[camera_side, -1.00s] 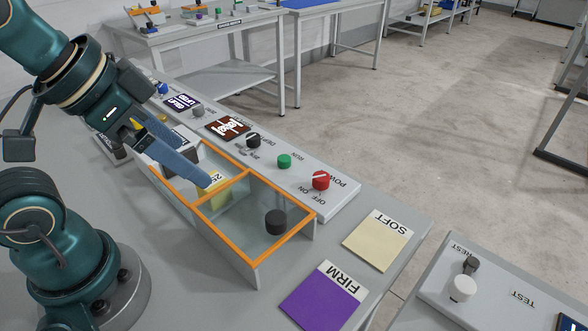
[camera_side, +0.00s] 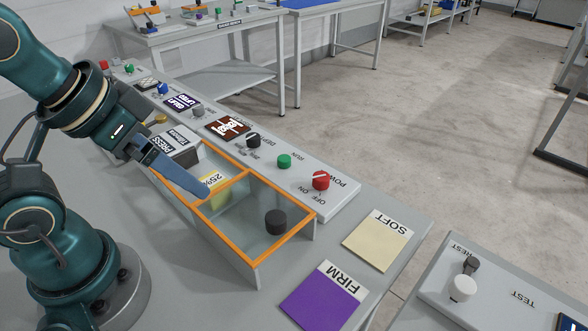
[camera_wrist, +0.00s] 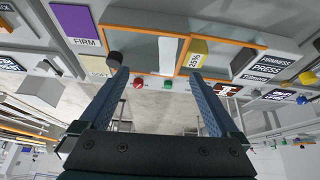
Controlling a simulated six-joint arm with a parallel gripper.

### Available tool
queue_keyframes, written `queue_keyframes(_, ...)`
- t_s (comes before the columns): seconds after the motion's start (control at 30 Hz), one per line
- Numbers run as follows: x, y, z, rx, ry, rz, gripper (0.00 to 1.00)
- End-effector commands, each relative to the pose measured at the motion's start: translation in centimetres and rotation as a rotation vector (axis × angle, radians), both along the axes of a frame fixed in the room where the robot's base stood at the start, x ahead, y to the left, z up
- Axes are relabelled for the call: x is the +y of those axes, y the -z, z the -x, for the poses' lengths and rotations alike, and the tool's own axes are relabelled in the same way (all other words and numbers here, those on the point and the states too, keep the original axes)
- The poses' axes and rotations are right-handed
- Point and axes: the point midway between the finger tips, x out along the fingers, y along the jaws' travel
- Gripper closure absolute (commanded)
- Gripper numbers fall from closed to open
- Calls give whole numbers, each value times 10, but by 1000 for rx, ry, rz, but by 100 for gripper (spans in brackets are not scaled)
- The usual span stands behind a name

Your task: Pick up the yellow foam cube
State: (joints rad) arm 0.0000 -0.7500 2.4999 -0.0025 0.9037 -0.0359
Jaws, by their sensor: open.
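The yellow foam cube (camera_side: 216,190) with a white "25%" label sits in the left compartment of the orange-rimmed clear bin (camera_side: 285,250). In the side view, my gripper (camera_side: 205,193) is tilted, one long blue finger reaching in front of the cube and hiding part of it. In the wrist view, my gripper (camera_wrist: 160,76) has its two blue fingers wide apart with nothing between them. The cube (camera_wrist: 199,47) shows there beyond the tip of the right finger, not between the fingers.
A dark cylinder (camera_side: 276,222) stands in the bin's other compartment. Beside the bin are a grey "PRESS" box (camera_side: 178,146), a control panel with a red knob (camera_side: 320,181) and green button (camera_side: 284,161), and cream "SOFT" (camera_side: 378,242) and purple "FIRM" (camera_side: 322,297) pads.

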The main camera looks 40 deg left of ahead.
Motion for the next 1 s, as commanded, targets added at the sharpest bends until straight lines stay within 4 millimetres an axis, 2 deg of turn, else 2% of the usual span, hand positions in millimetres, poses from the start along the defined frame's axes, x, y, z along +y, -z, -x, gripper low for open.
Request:
queue_keyframes(0.2,-7,-12,-16,59,-245,176,3)
queue_keyframes(0.47,9,-2,-53,250,-653,373,3)
queue_keyframes(0.73,50,35,-89,475,-1102,557,3)
queue_keyframes(0.9,79,67,-97,597,-1309,642,3)
queue_keyframes(1.0,91,82,-95,645,-1370,666,3)
